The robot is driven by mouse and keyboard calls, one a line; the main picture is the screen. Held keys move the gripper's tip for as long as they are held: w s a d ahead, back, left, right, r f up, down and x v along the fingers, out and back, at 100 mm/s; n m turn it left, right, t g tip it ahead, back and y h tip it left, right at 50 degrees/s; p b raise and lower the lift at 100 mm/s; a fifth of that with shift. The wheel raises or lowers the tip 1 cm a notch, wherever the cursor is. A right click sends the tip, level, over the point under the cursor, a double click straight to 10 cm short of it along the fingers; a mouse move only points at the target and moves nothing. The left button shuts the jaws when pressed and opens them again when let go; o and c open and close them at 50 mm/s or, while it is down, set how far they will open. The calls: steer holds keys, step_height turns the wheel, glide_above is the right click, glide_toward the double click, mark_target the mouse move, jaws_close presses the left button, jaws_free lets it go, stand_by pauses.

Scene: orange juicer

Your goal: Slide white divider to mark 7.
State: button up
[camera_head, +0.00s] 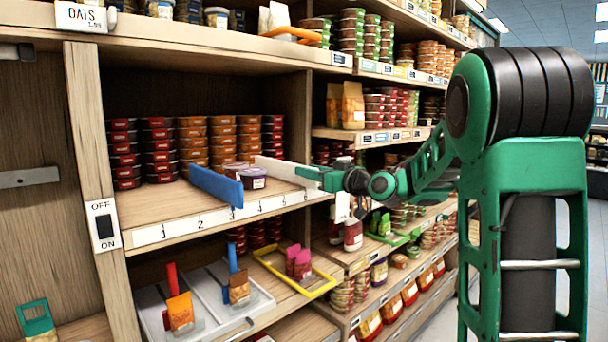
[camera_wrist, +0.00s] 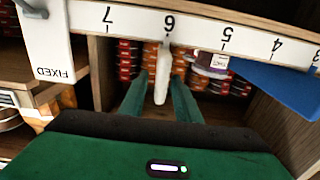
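The white divider (camera_head: 283,169) stands on the middle shelf, right of the blue divider (camera_head: 215,186). In the wrist view the white divider (camera_wrist: 162,75) has its front end at mark 6 on the numbered strip (camera_wrist: 195,32). Mark 7 (camera_wrist: 108,14) is to its left in that inverted view. My gripper (camera_head: 328,178) is at the shelf front by the divider. In the wrist view my gripper's green fingers (camera_wrist: 160,92) are on either side of the divider, with gaps visible between them and it. The blue divider also shows there (camera_wrist: 285,85), toward marks 3 and 4.
Small tubs (camera_head: 252,178) sit between the two dividers, and stacked tubs (camera_head: 194,143) stand behind. A white panel marked FIXED (camera_wrist: 40,48) is just past mark 7 in the wrist view. No tub shows at the shelf front between the divider and mark 7.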

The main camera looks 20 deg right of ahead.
steer(key=shift+x, duration=0.9)
jaws_close()
